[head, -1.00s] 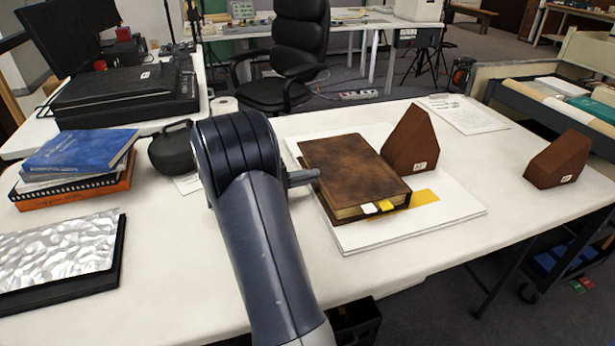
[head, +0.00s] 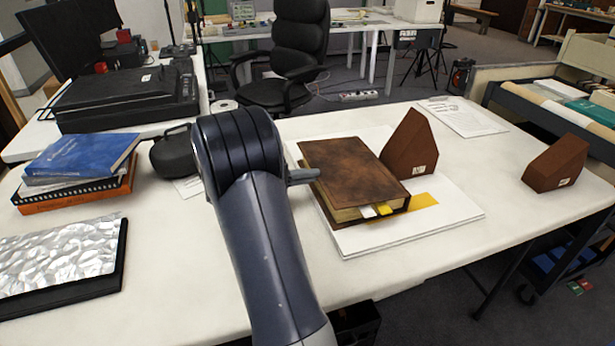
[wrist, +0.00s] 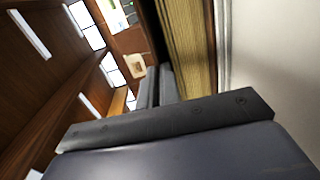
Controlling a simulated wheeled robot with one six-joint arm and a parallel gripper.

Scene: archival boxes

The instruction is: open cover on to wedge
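A brown leather-covered book (head: 350,172) lies on a white board (head: 440,232) on the table. Its cover looks closed, with white and yellow tabs at the front edge. A brown wedge (head: 412,145) stands just right of the book, and a second wedge (head: 556,162) stands farther right. My gripper (head: 304,176) is at the book's left edge, its tips close against it; contact cannot be told. In the wrist view the fingers (wrist: 158,86) lie close together with nothing visible between them, beside the page edges (wrist: 190,45). My arm hides part of the table.
Left of my arm are a dark round pot (head: 172,150), a stack of books (head: 78,172) and a crinkled silver sheet on a black slab (head: 60,262). A paper sheet (head: 463,117) lies behind the wedges. The table's front right is clear.

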